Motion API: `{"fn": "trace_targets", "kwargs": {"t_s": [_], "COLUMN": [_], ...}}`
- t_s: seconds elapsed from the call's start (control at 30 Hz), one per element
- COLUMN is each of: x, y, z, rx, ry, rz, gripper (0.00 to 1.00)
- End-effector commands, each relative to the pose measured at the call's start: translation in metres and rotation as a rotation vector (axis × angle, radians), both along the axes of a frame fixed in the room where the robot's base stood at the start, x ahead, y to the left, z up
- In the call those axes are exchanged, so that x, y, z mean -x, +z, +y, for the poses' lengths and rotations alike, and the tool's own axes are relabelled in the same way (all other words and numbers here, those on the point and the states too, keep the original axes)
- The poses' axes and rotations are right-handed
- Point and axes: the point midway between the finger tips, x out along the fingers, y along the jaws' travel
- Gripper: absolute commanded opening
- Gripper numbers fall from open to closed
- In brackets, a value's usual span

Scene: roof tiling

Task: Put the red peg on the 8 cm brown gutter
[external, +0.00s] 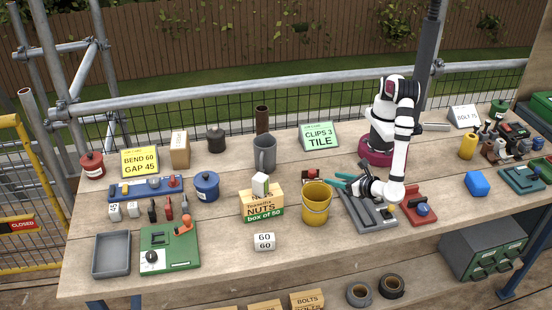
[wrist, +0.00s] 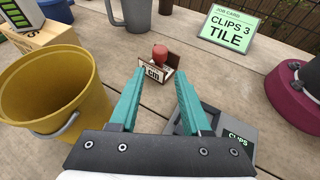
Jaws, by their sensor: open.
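A small brown gutter piece (wrist: 171,77) with a white label ending in "CM" lies just beyond my fingertips in the wrist view. Its number is hidden. A red peg (wrist: 160,52) with a rounded head shows upright at this piece; I cannot tell whether it rests on it or stands behind it. In the external view my gripper (external: 337,180) is low over the bench, pointing left towards the peg.
A yellow bucket (external: 316,205) stands close left of my gripper. A grey clips tray (external: 358,212) lies beneath my wrist. A grey jug (external: 264,153) and green job card (external: 320,135) stand behind.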

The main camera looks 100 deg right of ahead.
Motion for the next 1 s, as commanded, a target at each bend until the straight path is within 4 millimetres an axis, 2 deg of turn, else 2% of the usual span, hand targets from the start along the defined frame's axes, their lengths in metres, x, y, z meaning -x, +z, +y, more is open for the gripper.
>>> {"fn": "trace_targets", "kwargs": {"t_s": [0.1, 0.27, 0.33, 0.4, 0.47, 0.57, 0.6, 0.7, 0.83, 0.9, 1.0], "x": [0.008, 0.012, 0.01, 0.006, 0.003, 0.015, 0.026, 0.066, 0.11, 0.122, 0.13], "y": [0.007, 0.01, 0.014, 0.03, 0.053, 0.098, 0.113, 0.142, 0.156, 0.157, 0.157], "z": [0.016, 0.022, 0.018, 0.002, -0.026, -0.087, -0.109, -0.151, -0.167, -0.167, -0.164], "rx": [-0.001, 0.001, -0.014, -0.078, -0.181, -0.41, -0.503, -0.728, -0.958, -1.038, -1.102], "ry": [0.001, -0.001, -0.023, -0.128, -0.301, -0.716, -0.896, -1.364, -1.883, -2.075, -2.229], "rz": [-0.001, 0.001, -0.001, -0.02, -0.056, -0.169, -0.232, -0.419, -0.677, -0.783, -0.869], "gripper": [0.48, 0.48, 0.48, 0.48, 0.48, 0.48, 0.48, 0.48, 0.48, 0.48, 0.48]}}
